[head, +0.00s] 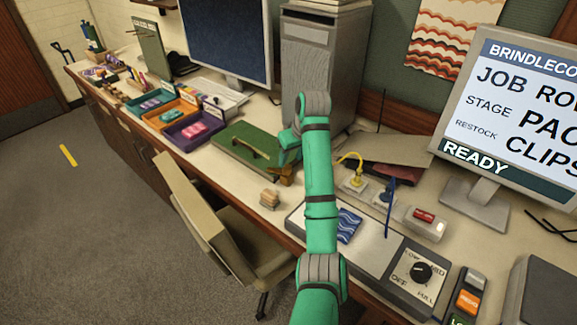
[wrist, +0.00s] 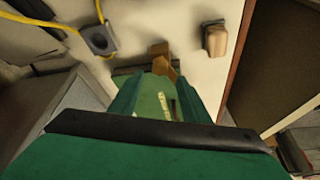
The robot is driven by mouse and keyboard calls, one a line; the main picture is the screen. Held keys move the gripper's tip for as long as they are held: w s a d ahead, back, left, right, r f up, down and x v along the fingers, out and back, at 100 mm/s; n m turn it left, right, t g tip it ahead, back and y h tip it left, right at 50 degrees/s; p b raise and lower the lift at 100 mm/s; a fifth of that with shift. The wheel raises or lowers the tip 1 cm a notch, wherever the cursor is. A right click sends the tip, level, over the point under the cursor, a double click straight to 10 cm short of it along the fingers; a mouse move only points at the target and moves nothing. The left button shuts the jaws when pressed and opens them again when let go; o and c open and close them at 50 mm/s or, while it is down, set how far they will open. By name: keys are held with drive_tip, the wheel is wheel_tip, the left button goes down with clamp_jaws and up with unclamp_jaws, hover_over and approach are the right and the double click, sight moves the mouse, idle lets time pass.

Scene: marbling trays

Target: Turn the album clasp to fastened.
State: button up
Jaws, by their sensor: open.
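The album looks like a flat green board (head: 228,160) on the bench left of my arm. A pale brass bar (head: 245,146) lies along its top, and the bar also shows in the wrist view (wrist: 165,105). I cannot tell whether this bar is the clasp or how it is turned. My gripper (head: 284,162) is at the album's right end, partly hidden by my arm in the head view. In the wrist view its green fingers (wrist: 160,82) are apart, with the album below them. A brown-orange block-like piece (wrist: 162,58) shows just beyond the fingertips.
A small tan block (head: 270,198) lies near the bench's front edge. A yellow-cabled socket (head: 354,182) is right of my arm. A purple tray (head: 194,130) stands left of the album, and a grey cabinet (head: 318,60) stands behind. A chair (head: 215,215) is in front.

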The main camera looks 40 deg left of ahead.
sight(287, 167)
drive_tip(key=shift+x, duration=3.2)
